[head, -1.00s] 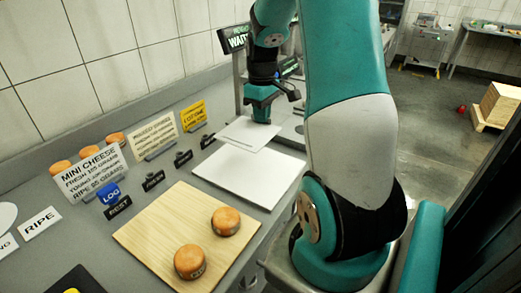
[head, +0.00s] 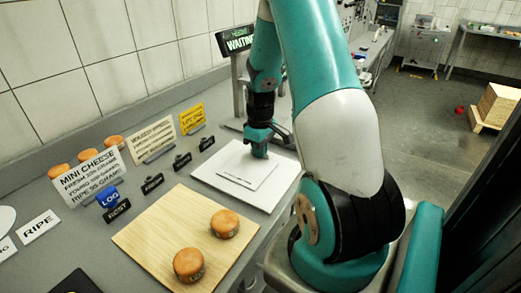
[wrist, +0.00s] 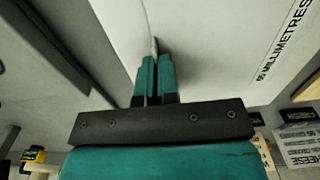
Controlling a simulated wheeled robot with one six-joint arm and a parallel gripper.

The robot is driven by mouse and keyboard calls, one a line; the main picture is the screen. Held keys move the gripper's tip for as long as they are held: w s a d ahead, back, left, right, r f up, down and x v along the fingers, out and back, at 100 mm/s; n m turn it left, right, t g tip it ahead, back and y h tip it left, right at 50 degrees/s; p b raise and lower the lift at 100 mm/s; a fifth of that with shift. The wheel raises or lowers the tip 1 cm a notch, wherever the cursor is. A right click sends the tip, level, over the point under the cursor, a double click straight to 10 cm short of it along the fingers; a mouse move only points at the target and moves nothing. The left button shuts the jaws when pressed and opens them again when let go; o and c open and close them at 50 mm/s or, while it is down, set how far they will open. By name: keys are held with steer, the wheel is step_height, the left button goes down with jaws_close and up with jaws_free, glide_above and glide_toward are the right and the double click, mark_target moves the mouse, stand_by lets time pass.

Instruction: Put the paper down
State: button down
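The white sheet of paper (head: 250,172) lies flat on, or just over, the larger white board (head: 212,171) on the counter. My gripper (head: 260,153) is at the paper's far edge, low over the board. In the wrist view my gripper's fingers (wrist: 155,65) are close together, pinching a thin pale edge at their tips. A pale surface with printed black lettering reading "MILLIMETRES" fills the upper right of that view. Whether the paper fully touches the board is hard to tell.
A wooden board (head: 170,235) with two orange cheeses (head: 225,223) is in front of the white board. Small black labels (head: 182,161) and sign cards (head: 152,138) stand to the left. A "WAITING" display (head: 237,43) stands behind.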

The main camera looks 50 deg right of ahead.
steer(key=c, duration=1.4)
jaws_free()
steer(key=shift+f, duration=0.1)
steer(key=shift+o, duration=0.2)
step_height(320, 180, up, 12)
steer(key=w+a+r+n+t+y, duration=0.1)
steer(key=a+r, duration=0.1)
steer(key=a, duration=0.7)
steer(key=a+r+n, duration=0.2)
steer(key=a+r, duration=0.1)
steer(key=a, duration=0.6)
steer(key=s+a+r+n+y, duration=0.1)
steer(key=s+a, duration=0.6)
steer(key=a, duration=0.3)
steer(key=s+a+r+n+g+y, duration=0.1)
steer(key=s+a+n+y, duration=0.1)
steer(key=s+a, duration=0.6)
steer(key=a, duration=0.2)
steer(key=shift+a+r+b, duration=0.3)
steer(key=shift+r+b, duration=0.05)
